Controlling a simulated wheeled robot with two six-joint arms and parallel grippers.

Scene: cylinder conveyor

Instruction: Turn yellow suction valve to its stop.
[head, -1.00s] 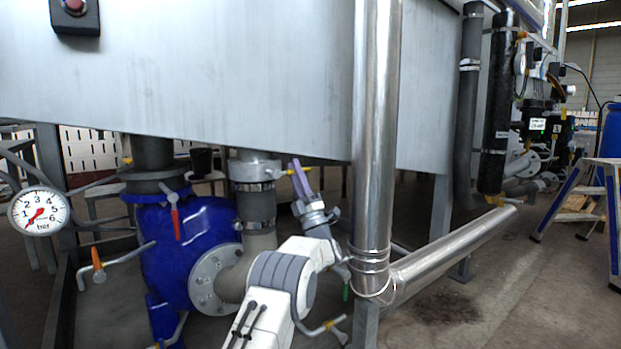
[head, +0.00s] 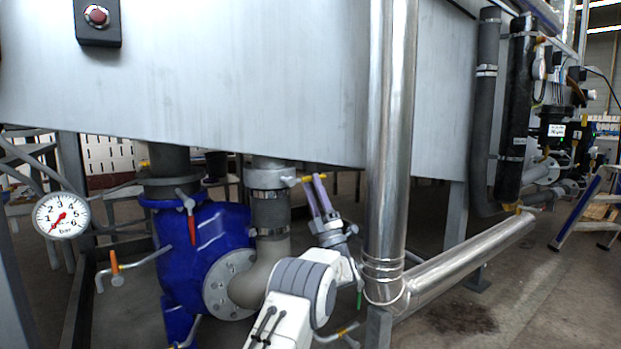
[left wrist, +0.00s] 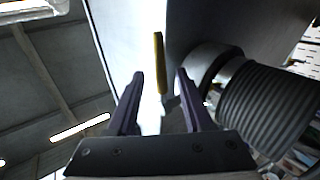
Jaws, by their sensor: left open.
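The yellow suction valve (head: 307,179) is a small yellow handle on the grey pipe fitting beneath the big metal tank. In the left wrist view the yellow handle (left wrist: 159,62) stands upright, lined up with the gap between my fingers. My left gripper (head: 313,180) is open, with its purple fingertips pointing up at the handle. In the left wrist view the gripper (left wrist: 160,74) has one finger on each side of the handle's lower part. I cannot tell how deep the handle sits between them or whether they touch it. My right gripper is not in view.
The large tank (head: 250,80) hangs close above the gripper. A shiny vertical pipe (head: 388,140) stands just right of my arm. The blue pump housing (head: 205,240) with its elbow pipe (head: 268,270) is to the left. A pressure gauge (head: 60,216) is at far left.

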